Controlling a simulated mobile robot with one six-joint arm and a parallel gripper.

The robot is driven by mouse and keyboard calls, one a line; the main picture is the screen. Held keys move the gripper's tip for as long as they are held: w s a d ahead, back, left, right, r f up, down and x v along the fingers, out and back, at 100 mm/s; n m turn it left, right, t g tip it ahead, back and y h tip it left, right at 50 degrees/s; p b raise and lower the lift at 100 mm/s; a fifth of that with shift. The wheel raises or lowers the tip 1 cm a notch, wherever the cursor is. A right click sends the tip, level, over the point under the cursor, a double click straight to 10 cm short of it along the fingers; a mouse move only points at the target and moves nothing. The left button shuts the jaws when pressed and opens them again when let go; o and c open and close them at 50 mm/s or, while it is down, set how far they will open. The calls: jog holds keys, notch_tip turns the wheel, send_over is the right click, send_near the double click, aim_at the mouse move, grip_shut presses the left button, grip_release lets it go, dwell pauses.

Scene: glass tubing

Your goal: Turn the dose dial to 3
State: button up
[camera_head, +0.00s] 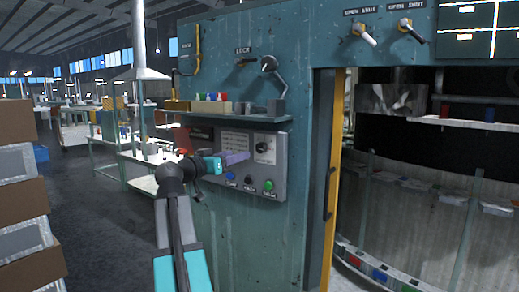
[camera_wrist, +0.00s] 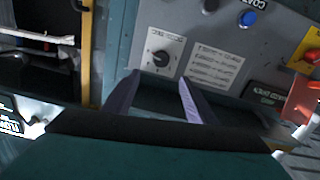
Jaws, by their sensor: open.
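The dose dial (camera_head: 264,148) is a dark round knob on a pale square plate, at the upper right of a grey control panel (camera_head: 213,133). In the wrist view the dial (camera_wrist: 160,59) shows upside down, with small marks around it. The numerals are too small to read, so I cannot tell its setting. My gripper (camera_head: 240,157) reaches in from the left in front of the panel. Its two purple fingers (camera_wrist: 158,86) are open and empty, spread to either side below the dial in the wrist view. They look apart from the knob.
Blue (camera_head: 231,175) and green (camera_head: 268,184) buttons sit low on the panel, with a dark control between them. A shelf (camera_head: 235,112) with small items juts out above the panel. A yellow-edged doorway (camera_head: 333,170) opens to the right. Stacked boxes (camera_head: 20,190) stand at left.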

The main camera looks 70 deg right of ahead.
aim_at(260, 148)
jog(key=p+x, duration=0.4)
jog(key=x, duration=0.8)
jog(key=shift+d, duration=0.1)
jog(key=shift+x, duration=0.75)
jog(key=shift+c, duration=0.2)
